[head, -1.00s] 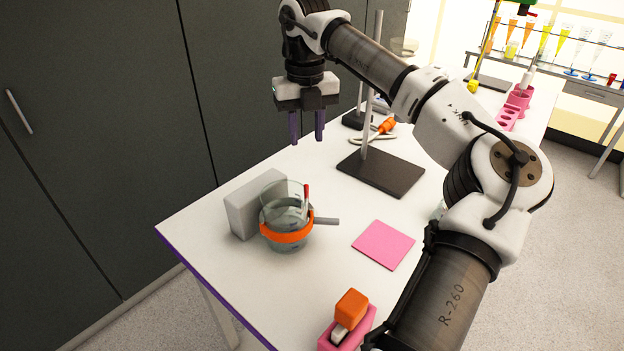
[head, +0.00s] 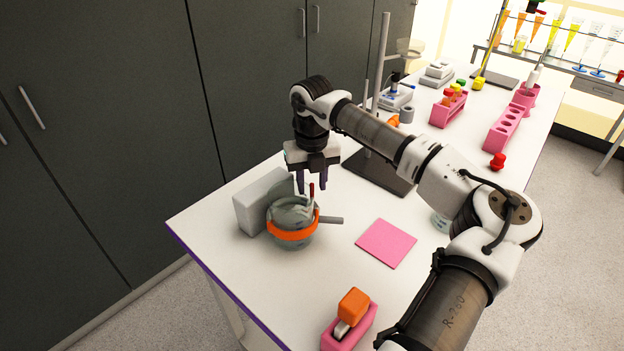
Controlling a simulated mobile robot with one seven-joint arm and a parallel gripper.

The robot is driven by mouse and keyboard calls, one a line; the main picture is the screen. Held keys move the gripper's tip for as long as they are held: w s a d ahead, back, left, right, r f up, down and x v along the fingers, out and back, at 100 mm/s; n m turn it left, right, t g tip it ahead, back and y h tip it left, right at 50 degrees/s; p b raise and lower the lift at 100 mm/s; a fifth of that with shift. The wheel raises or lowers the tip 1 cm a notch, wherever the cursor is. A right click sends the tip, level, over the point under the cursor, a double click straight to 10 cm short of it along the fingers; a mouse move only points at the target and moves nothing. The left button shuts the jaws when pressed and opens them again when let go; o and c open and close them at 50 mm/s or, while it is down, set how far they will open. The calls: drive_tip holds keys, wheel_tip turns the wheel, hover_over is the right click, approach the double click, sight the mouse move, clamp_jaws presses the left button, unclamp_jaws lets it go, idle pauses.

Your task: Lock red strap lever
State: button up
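A round glass vessel (head: 290,212) stands on the white table, with an orange strap (head: 292,234) around its middle. A thin red lever (head: 311,191) stands upright at the vessel's right side, and a grey handle (head: 331,220) sticks out to the right below it. My gripper (head: 312,186) points down just above the vessel's right side. Its two dark purple fingers are apart, and the lever's top shows between or just in front of their tips. I cannot tell whether they touch it.
A grey block (head: 250,205) stands close on the vessel's left. A stand with a dark base (head: 380,176) is behind my gripper. A pink square (head: 387,243) lies to the right, and a pink holder with an orange block (head: 352,307) is at the front edge. Pink racks (head: 503,128) stand farther back.

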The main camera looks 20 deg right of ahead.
clamp_jaws()
drive_tip(key=shift+n+b, duration=0.3)
drive_tip(key=shift+b, duration=0.1)
drive_tip(key=shift+w+a+f+n+b, duration=0.1)
drive_tip(key=shift+a+n+b, duration=0.05)
drive_tip(key=shift+n+b, duration=0.45)
drive_tip(key=shift+a+n+b, duration=0.2)
drive_tip(key=shift+n+b, duration=0.4)
drive_tip(key=shift+n, duration=0.2)
drive_tip(key=shift+s+a+r+n+b, duration=0.1)
drive_tip(key=shift+a+n+b, duration=0.25)
drive_tip(key=shift+n, duration=0.45)
drive_tip(key=shift+s+a+r+n+b, duration=0.15)
drive_tip(key=shift+n+b, duration=0.25)
drive_tip(key=shift+n, duration=0.4)
drive_tip(key=shift+w+a+f+n+b, duration=0.1)
drive_tip(key=shift+a+n+b, duration=0.25)
drive_tip(key=shift+n, duration=0.45)
drive_tip(key=shift+r, duration=0.1)
